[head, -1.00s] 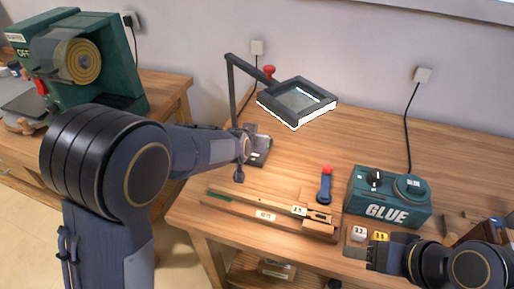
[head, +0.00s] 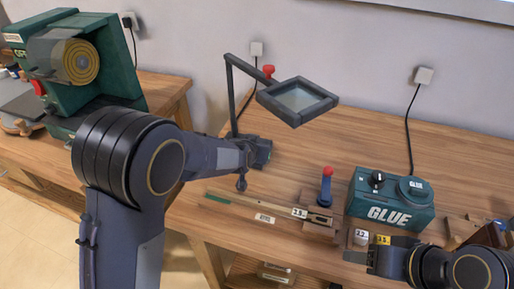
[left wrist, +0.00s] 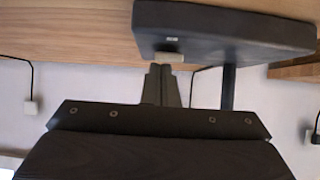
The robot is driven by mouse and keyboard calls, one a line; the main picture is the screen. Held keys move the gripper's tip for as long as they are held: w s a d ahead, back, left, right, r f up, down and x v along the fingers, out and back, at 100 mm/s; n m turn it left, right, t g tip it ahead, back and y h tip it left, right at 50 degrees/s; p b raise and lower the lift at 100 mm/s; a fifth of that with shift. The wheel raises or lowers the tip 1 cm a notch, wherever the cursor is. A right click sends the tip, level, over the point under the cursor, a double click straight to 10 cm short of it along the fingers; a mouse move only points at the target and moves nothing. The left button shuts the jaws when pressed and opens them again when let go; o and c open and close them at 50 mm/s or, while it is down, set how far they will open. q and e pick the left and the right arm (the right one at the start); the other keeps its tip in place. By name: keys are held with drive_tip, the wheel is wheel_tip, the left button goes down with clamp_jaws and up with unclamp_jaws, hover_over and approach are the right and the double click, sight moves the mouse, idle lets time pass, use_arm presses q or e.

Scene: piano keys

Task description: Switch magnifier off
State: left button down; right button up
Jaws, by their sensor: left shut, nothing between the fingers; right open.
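The magnifier (head: 298,100) is a square dark-framed lens on a thin jointed arm at the back of the bench. Its frame rim is dark, with no glow. Its dark block base (left wrist: 225,32) shows in the left wrist view, with a small pale switch (left wrist: 170,57) on its edge. My left gripper (left wrist: 160,83) is shut and empty, its fingertips close to the switch; I cannot tell if they touch. In the head view my left arm hides most of the base. My right gripper (head: 357,257) is open near the bench's front edge.
A green glue box (head: 391,199) stands to the right. Numbered blocks (head: 361,236) sit beside my right gripper. A green machine (head: 85,65) stands on the left bench.

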use_arm(q)
drive_tip(key=shift+s, duration=0.1)
drive_tip(key=shift+w+d+r, duration=0.2)
drive_tip(key=shift+w, duration=0.5)
use_arm(e)
drive_tip(key=shift+r, duration=0.25)
use_arm(q)
drive_tip(key=shift+p, duration=0.3)
